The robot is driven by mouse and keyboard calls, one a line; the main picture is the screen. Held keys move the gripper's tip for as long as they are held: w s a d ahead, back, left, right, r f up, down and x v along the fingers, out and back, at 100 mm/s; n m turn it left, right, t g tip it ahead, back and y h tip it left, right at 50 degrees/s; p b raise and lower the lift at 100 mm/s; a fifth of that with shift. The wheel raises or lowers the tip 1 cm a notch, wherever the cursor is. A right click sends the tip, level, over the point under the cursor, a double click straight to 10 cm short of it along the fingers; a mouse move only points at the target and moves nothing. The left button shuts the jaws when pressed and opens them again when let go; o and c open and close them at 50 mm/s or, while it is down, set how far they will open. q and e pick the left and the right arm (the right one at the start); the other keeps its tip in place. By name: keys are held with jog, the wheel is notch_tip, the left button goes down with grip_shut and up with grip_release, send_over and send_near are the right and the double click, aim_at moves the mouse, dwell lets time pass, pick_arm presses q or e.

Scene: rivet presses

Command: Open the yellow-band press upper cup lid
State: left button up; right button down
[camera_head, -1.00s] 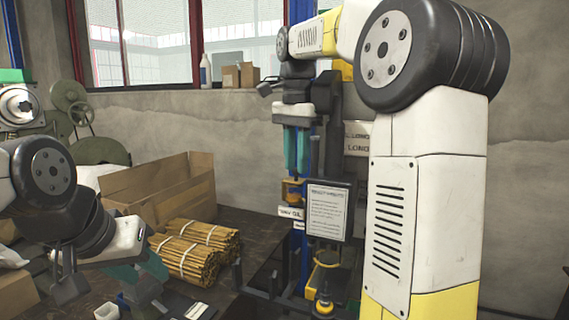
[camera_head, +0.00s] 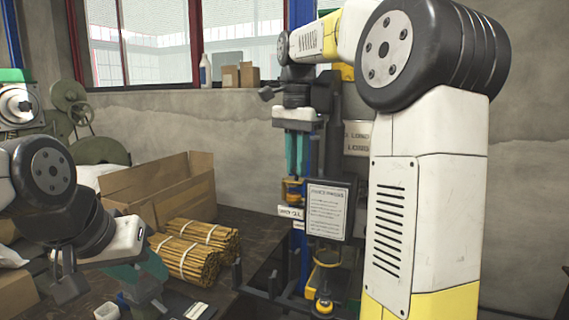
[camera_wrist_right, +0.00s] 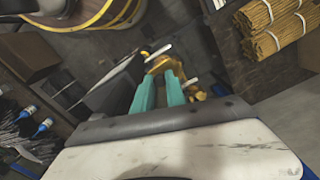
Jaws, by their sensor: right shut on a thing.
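The press stands right of centre in the head view, with a blue post (camera_head: 298,255) and a printed sign (camera_head: 326,211). A small yellow-orange cup part (camera_head: 292,191) is high on it; I cannot tell the lid from the cup. My right gripper (camera_head: 294,175) points down with its teal fingertips at this part. In the right wrist view the fingers are shut on a gold-coloured piece (camera_wrist_right: 160,63), which they partly hide. A yellow band (camera_head: 327,258) shows lower on the press. My left gripper (camera_head: 143,290) is low at the left, away from the press; its finger gap is unclear.
My right arm covers the area right of the press. Bundles of sticks (camera_head: 200,250) and an open cardboard box (camera_head: 165,190) are on the table at the left.

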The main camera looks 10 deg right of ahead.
jog(key=n, duration=0.1)
jog(key=w+n, duration=0.1)
jog(key=n, duration=0.2)
jog(key=shift+w+d+n, duration=0.15)
jog(key=shift+d+n, duration=0.2)
jog(key=shift+n, duration=0.05)
jog(key=shift+w+a+n, duration=0.15)
jog(key=shift+w+n, duration=0.45)
jog(key=shift+n, duration=1.6)
jog(key=shift+w+a+n, duration=0.2)
jog(key=shift+w+n, duration=0.35)
jog(key=shift+n, duration=1.65)
jog(key=shift+w+a+n, duration=0.15)
jog(key=shift+w+n, duration=0.45)
jog(key=shift+n, duration=1.6)
jog(key=c, duration=1.6)
grip_release()
jog(key=shift+c, duration=0.2)
jog(key=shift+r, duration=0.1)
